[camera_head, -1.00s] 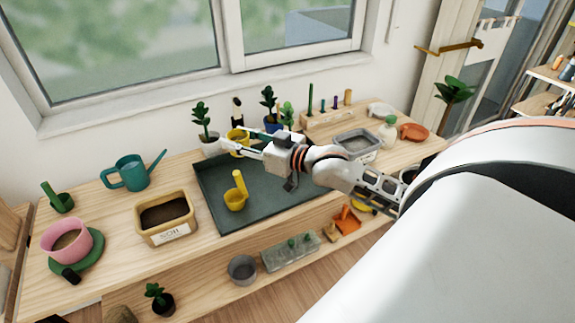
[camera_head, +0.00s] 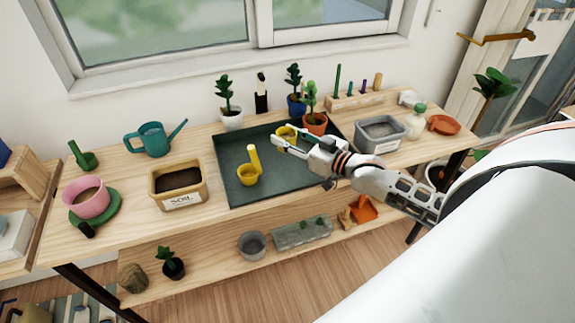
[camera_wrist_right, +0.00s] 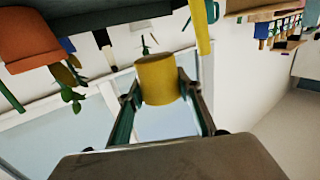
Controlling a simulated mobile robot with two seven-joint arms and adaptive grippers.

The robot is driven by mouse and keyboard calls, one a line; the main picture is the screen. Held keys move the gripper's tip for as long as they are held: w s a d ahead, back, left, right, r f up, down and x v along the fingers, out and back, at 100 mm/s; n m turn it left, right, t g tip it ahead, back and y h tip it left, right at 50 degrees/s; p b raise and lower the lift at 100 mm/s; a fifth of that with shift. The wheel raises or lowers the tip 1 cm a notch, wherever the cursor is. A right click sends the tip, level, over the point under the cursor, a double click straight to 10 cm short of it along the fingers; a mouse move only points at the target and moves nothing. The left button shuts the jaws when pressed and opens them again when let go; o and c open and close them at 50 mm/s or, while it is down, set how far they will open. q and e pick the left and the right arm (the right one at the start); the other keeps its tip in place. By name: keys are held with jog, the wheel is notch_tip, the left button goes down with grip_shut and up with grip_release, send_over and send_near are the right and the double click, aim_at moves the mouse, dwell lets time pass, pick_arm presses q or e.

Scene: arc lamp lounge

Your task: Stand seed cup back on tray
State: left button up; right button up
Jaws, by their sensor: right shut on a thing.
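A small yellow cup (camera_head: 286,132) is in my right gripper (camera_head: 283,144), over the back part of the dark green tray (camera_head: 222,150). In the right wrist view the yellow cup (camera_wrist_right: 157,80) sits between the two fingers, which close on its sides. I cannot tell whether its base touches the tray. A yellow scoop (camera_head: 248,173) with an upright handle stands on the tray, left of my gripper. My left gripper is not in view.
An orange potted plant (camera_head: 315,122) stands close behind the gripper at the tray's back right. A grey bin (camera_head: 382,136) is to the right, a soil box (camera_head: 177,186) and teal watering can (camera_head: 154,140) to the left. The tray's front right is bare.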

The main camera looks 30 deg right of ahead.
notch_tip(320, 180, down, 6)
jog(key=shift+r+b, duration=0.15)
jog(key=shift+b, duration=0.2)
jog(key=shift+f+b, duration=0.45)
jog(key=shift+f, duration=1.75)
jog(key=shift+f, duration=0.1)
jog(key=o, duration=1.1)
jog(key=shift+s, duration=0.15)
jog(key=v, duration=1.2)
jog(key=shift+p, duration=0.3)
